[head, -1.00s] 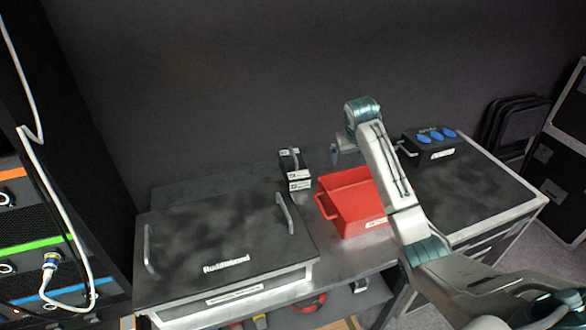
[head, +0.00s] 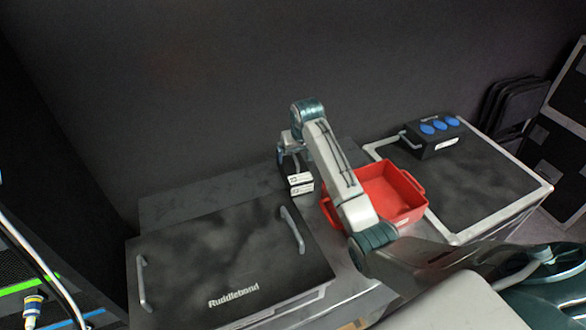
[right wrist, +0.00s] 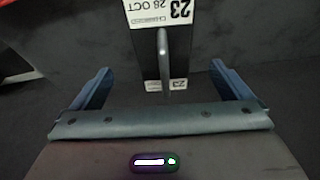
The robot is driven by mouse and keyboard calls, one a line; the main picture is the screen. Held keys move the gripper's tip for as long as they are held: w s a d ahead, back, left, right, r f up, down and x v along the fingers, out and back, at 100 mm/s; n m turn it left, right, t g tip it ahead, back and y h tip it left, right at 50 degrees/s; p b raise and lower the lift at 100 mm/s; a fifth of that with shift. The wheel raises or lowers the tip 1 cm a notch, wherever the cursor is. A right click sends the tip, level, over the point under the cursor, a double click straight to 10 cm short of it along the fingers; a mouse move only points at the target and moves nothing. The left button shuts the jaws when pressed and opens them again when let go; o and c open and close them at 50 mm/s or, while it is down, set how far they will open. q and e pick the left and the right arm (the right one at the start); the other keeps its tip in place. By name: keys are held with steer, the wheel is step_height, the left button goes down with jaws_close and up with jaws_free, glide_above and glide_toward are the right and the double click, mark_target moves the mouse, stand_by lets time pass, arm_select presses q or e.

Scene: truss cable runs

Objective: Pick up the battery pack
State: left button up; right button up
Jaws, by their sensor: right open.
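The battery pack is a small black block with white labels (head: 300,184), standing behind the lidded case and left of the red bin. In the right wrist view the battery pack (right wrist: 150,52) shows a "CHARGED 23 28 OCT" label and an upright grey handle. My right gripper (head: 287,160) is over the pack in the head view, and partly hides it. In the right wrist view the open fingers (right wrist: 162,82) stand wide on either side of the handle, touching nothing that I can see. My left gripper is not in view.
A red bin (head: 415,215) stands right of the pack, below my right arm. A large black lidded case (head: 220,245) with two handles lies at front left. A black box with blue connectors (head: 433,138) sits on the right case (head: 490,175). A dark wall rises behind.

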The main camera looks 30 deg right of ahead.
mark_target(295, 157)
steer(key=shift+f, duration=0.35)
steer(key=shift+w+f, duration=0.2)
steer(key=shift+f, duration=0.05)
steer(key=x, duration=0.1)
steer(key=p+x, duration=0.2)
steer(key=x, duration=0.1)
steer(key=shift+w+a, duration=0.2)
steer(key=shift+w, duration=0.05)
steer(key=shift+w+f, duration=0.15)
steer(key=shift+f, duration=0.45)
steer(key=shift+c, duration=0.7)
steer(key=c, duration=1.8)
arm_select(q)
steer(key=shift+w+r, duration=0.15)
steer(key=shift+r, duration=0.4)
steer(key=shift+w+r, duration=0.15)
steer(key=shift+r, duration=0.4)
arm_select(e)
steer(key=shift+w+d+r, duration=0.1)
steer(key=shift+w+r, duration=0.05)
steer(key=shift+r, duration=0.05)
